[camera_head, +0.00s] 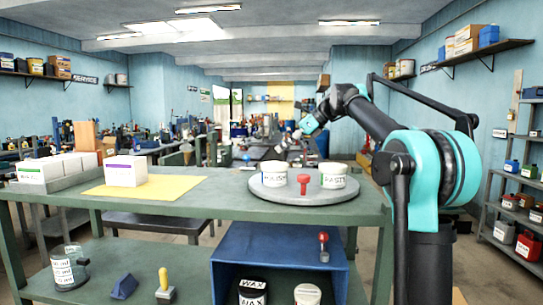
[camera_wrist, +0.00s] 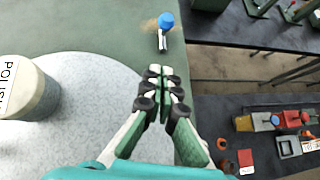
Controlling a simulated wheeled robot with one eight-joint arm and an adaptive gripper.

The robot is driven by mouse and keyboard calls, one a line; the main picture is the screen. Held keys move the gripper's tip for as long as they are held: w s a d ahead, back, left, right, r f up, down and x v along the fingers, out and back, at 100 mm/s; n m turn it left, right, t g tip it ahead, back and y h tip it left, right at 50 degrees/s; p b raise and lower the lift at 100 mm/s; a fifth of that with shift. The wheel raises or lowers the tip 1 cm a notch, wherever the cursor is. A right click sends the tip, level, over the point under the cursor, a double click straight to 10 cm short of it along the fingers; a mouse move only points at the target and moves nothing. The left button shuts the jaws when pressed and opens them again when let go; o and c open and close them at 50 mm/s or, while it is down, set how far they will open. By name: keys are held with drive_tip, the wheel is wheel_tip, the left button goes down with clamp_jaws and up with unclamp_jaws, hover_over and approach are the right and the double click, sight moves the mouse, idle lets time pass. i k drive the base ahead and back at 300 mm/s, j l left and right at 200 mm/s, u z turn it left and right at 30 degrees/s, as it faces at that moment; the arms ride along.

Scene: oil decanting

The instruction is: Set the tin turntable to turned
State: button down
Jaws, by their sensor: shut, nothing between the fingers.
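The tin turntable (camera_head: 275,193) is a round grey disc on the right part of the green bench top. Two white tins stand on it: one labelled POLISH (camera_head: 274,174) at left and one labelled PASTE (camera_head: 332,176) at right. A red knob (camera_head: 304,181) stands up at its front, between the tins. In the wrist view the turntable (camera_wrist: 90,135) fills the lower left, with a POLISH tin (camera_wrist: 30,90) at the left edge. My gripper (camera_wrist: 166,78) is shut and empty, over the disc's edge in that view. The red knob is not visible there.
A white box (camera_head: 125,173) stands on a yellow mat (camera_head: 180,187) left of the turntable. A blue-topped item (camera_wrist: 165,22) lies beyond my fingertips. A blue cubby (camera_head: 245,240) with a red-knobbed lever (camera_head: 323,242) is below. Bare bench top lies between mat and turntable.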

sight(303, 188)
drive_tip(key=k+l, duration=0.1)
drive_tip(key=l, duration=0.85)
drive_tip(key=k+l, duration=0.15)
drive_tip(key=l, duration=0.35)
